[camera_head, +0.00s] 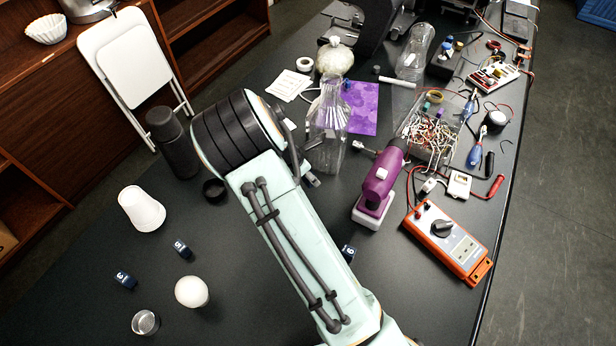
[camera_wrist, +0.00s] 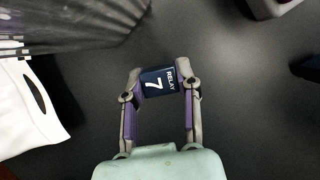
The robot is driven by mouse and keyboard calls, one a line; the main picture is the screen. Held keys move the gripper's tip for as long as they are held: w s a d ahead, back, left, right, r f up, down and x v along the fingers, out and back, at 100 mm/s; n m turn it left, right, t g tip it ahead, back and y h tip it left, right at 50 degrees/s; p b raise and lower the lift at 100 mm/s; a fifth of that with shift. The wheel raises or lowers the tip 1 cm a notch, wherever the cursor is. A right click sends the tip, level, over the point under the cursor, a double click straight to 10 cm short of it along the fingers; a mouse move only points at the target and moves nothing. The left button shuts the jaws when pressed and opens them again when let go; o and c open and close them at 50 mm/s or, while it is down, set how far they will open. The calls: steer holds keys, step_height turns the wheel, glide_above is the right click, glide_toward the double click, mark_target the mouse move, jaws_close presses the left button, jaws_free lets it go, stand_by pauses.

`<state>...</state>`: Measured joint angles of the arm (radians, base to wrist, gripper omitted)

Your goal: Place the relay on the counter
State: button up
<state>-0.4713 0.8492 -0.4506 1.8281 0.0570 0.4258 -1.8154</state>
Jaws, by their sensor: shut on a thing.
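My gripper (camera_wrist: 158,72) is shut on a small dark blue relay (camera_wrist: 158,84), marked "RELAY" and "7" in white, in the wrist view. The relay sits between the two fingertips with its label towards the camera. A dark plain surface lies beyond it; I cannot tell whether the relay touches it. In the head view the held relay cannot be made out, and my arm covers much of the middle of the black counter (camera_head: 90,318). Other small dark blue numbered blocks lie on the counter: two at the left (camera_head: 124,280) (camera_head: 181,249) and one right of my arm (camera_head: 348,252).
A white cup (camera_head: 142,208), white ball (camera_head: 192,292) and small glass (camera_head: 145,322) stand at the front left. A glass flask (camera_head: 328,125), purple drill (camera_head: 380,185) and orange meter (camera_head: 447,240) stand right of my arm. Tools crowd the far right. Bare counter shows at the front left.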

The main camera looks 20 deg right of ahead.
steer(key=shift+w+f, duration=0.15)
steer(key=shift+f, duration=0.75)
steer(key=shift+w+f, duration=0.1)
steer(key=shift+f, duration=0.8)
steer(key=o, duration=1)
steer(key=shift+f, duration=0.15)
steer(key=shift+o, duration=0.2)
steer(key=s+d+v, duration=0.1)
steer(key=v, duration=1.2)
steer(key=s+r+m+y, duration=0.1)
steer(key=s+r+m, duration=0.3)
steer(key=s+m, duration=0.3)
steer(key=s+r+m+g+y, duration=0.1)
steer(key=s+r+m+y, duration=0.1)
steer(key=s+m, duration=0.5)
steer(key=s+r+m+g+y, duration=0.1)
steer(key=s+r+m, duration=0.4)
steer(key=s, duration=0.7)
steer(key=shift+s+r+m+y, duration=0.15)
steer(key=shift+r+m+y, duration=0.25)
steer(key=shift+m, duration=0.8)
